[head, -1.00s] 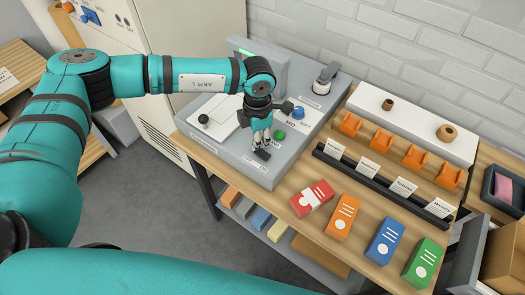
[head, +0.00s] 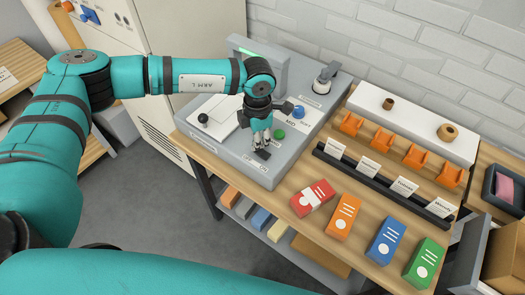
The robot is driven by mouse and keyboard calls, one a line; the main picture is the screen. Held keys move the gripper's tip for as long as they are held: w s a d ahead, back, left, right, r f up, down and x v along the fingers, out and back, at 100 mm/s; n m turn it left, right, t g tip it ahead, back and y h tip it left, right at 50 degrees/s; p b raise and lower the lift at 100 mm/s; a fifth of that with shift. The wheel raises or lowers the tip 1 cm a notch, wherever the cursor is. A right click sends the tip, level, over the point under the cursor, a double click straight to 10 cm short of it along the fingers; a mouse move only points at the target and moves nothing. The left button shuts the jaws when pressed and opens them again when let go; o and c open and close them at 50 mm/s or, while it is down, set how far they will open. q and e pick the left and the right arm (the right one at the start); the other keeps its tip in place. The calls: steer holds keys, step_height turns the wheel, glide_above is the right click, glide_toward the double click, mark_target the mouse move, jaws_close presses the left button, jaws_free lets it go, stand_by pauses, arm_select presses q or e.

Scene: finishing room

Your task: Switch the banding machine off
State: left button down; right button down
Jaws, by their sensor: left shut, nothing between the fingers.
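The banding machine (head: 232,167) is a grey unit with a white top panel at the left end of the wooden bench. A dark switch (head: 261,155) sits near its front edge, beside small printed labels too small to read. A green button (head: 278,134), a blue knob (head: 271,112) and a black knob (head: 203,118) are also on its panel. My left gripper (head: 262,145) is shut and empty, pointing down with its fingertips right at the dark switch. I cannot tell whether they touch it. The switch's position is partly hidden. My right gripper is not in view.
Red (head: 312,197), orange (head: 343,216), blue (head: 386,240) and green (head: 424,257) boxes lie along the bench front. Behind them are a black card rail (head: 380,183), orange holders (head: 414,156) and a white block (head: 420,123).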

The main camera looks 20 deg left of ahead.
mark_target(259, 150)
arm_select(q)
steer(key=shift+f+b, duration=0.85)
steer(key=shift+f, duration=0.15)
steer(key=shift+r, duration=0.2)
steer(key=shift+r+p, duration=1.75)
steer(key=shift+r, duration=1.65)
